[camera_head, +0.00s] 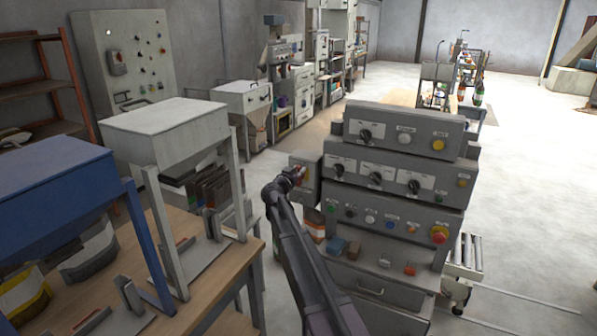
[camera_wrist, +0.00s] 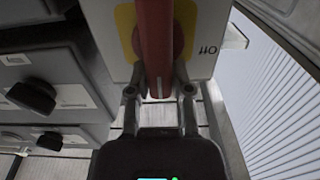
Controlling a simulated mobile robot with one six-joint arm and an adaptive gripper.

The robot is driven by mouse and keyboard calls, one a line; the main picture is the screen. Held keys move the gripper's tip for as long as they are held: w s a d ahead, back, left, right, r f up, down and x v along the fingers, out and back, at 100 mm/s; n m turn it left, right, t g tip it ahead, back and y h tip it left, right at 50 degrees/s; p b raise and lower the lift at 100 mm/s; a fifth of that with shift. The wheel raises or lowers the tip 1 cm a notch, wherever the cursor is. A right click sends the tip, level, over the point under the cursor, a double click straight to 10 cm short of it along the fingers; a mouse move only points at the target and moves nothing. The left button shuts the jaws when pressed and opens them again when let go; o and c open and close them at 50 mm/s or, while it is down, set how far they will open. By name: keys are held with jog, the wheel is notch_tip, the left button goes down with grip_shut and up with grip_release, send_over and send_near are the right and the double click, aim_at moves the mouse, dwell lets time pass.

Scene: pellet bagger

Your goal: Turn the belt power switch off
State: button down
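The belt power switch is a red handle (camera_wrist: 157,45) on a yellow plate (camera_wrist: 126,28), on the face of a light grey box. The word "Off" shows upside down to the right of the handle in the wrist view. My gripper (camera_wrist: 159,78) has one finger on each side of the handle, and the fingertips look closed against it. In the head view, my gripper (camera_head: 290,180) reaches the small grey switch box (camera_head: 309,177) on the left side of the stacked control panels. The handle is mostly hidden there behind my gripper.
The control panels (camera_head: 400,170) with knobs and buttons stand right beside the switch box. A red emergency button (camera_head: 439,235) is low on their right. A wooden table (camera_head: 215,285) with hoppers stands at left. Open floor (camera_head: 540,200) lies at right.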

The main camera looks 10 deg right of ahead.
jog(key=shift+a+n, duration=0.1)
jog(key=shift+n, duration=0.3)
jog(key=n, duration=0.3)
jog(key=shift+w+a+f+n, duration=0.1)
jog(key=shift+w+a+n, duration=0.2)
jog(key=n+b, duration=0.1)
jog(key=n, duration=0.3)
jog(key=f+n, duration=0.1)
jog(key=n, duration=0.4)
jog(key=a+f+n+b, duration=0.1)
jog(key=n, duration=0.3)
jog(key=shift+w+a+f+n+b, duration=0.1)
jog(key=shift+w+f+n+b, duration=0.1)
jog(key=shift+w+n+b, duration=0.15)
jog(key=c, duration=0.5)
grip_release()
jog(key=shift+w, duration=0.1)
